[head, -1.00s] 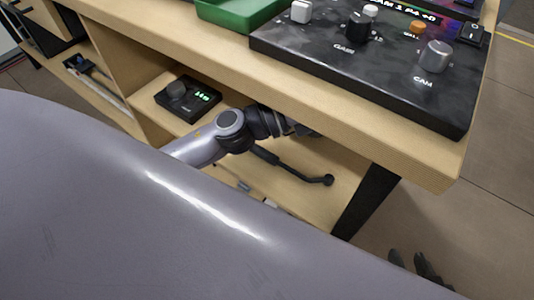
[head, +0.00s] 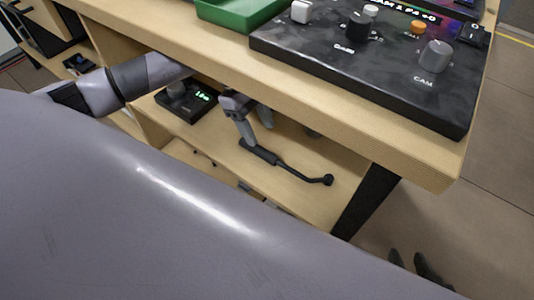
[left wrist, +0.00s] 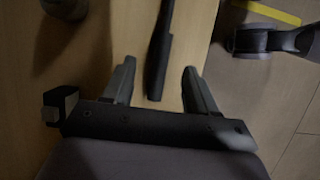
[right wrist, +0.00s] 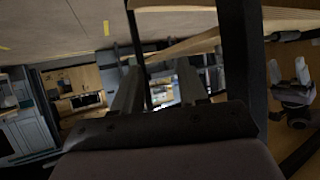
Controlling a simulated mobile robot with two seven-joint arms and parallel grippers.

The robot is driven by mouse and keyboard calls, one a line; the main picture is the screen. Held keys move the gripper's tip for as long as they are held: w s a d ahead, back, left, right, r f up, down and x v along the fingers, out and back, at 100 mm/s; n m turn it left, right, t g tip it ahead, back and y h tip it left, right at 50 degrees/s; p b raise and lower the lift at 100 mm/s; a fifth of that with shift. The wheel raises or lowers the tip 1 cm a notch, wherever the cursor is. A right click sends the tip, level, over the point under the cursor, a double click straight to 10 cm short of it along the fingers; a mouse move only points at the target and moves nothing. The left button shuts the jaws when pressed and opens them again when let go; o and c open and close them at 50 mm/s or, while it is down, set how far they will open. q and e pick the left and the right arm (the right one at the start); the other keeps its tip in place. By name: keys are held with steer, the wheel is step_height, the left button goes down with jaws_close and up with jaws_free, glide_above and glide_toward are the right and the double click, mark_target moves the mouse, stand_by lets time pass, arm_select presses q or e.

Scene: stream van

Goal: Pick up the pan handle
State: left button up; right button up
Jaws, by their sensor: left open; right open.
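The black pan handle (head: 290,168) lies on the wooden lower shelf under the worktop. It is a thin bar with a thicker grip at one end and a round knob at the other. My left gripper (head: 260,134) is open at the grip end. In the left wrist view, the handle's dark grip (left wrist: 159,55) runs between the two spread fingers of the left gripper (left wrist: 157,72), with no clear contact. My right gripper (right wrist: 158,75) shows only in its own wrist view, open and empty, away from the shelf.
The worktop edge (head: 330,115) overhangs the shelf. A control panel (head: 380,75) and a green tray (head: 235,12) stand on top. A small device with a green display (head: 187,103) sits left on the shelf. A black table leg (head: 365,205) stands at right.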

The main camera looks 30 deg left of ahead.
mark_target(265, 152)
arm_select(q)
steer(key=shift+a+f, duration=0.1)
steer(key=shift+f, duration=0.3)
steer(key=b+x, duration=0.1)
steer(key=x, duration=0.5)
steer(key=shift+s+a+f+b, duration=0.1)
steer(key=shift+s+f+b, duration=0.15)
steer(key=shift+b, duration=0.1)
steer(key=shift+w+r, duration=0.1)
jaws_close()
